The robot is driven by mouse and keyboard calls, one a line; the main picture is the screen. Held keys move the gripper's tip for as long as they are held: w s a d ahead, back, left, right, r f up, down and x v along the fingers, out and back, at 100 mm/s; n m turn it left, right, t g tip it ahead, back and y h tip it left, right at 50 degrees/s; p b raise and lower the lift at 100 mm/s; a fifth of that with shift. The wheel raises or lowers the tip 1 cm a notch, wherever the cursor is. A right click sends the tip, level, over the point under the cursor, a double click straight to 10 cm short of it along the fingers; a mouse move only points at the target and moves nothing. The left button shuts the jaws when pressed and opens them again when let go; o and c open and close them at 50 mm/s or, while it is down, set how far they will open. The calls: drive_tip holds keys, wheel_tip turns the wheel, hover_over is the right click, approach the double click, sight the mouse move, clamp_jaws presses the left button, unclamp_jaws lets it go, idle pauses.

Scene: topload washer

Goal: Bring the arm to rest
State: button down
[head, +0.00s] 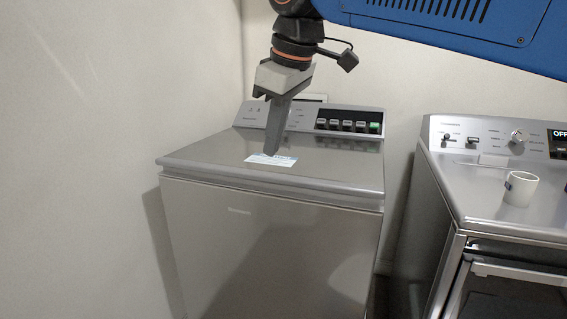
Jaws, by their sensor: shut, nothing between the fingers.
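My gripper (271,151) points down over the top-load washer (275,245), its fingers together and empty. The fingertips show in front of the washer's closed lid (330,172), near a white label (262,160). I cannot tell whether they touch the lid. The washer's control panel (310,120) stands at the back, with a row of dark buttons and one lit green. My gripper hides part of that panel and lid.
A second grey appliance (470,185) with knobs stands at the right. A white mug (520,188) sits on its top. A plain wall (80,130) runs close along the washer's left side. A narrow gap separates the two machines.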

drive_tip(key=d+f+m, duration=0.4)
drive_tip(key=d+f, duration=0.3)
drive_tip(key=d, duration=0.5)
drive_tip(key=s+d+f+m, duration=0.3)
drive_tip(key=s+d+f, duration=0.2)
drive_tip(key=f, duration=0.3)
drive_tip(key=s+d+f+m+t+h, duration=0.1)
drive_tip(key=s+d+f+m, duration=0.2)
drive_tip(key=s+d+f, duration=0.2)
drive_tip(key=s+d+f+m+h, duration=0.1)
drive_tip(key=s+d+f+m, duration=0.2)
drive_tip(key=d+f, duration=0.6)
wheel_tip(320, 180, down, 4)
drive_tip(key=shift+s+f, duration=0.15)
drive_tip(key=shift+s, duration=0.75)
drive_tip(key=c, duration=2.5)
unclamp_jaws()
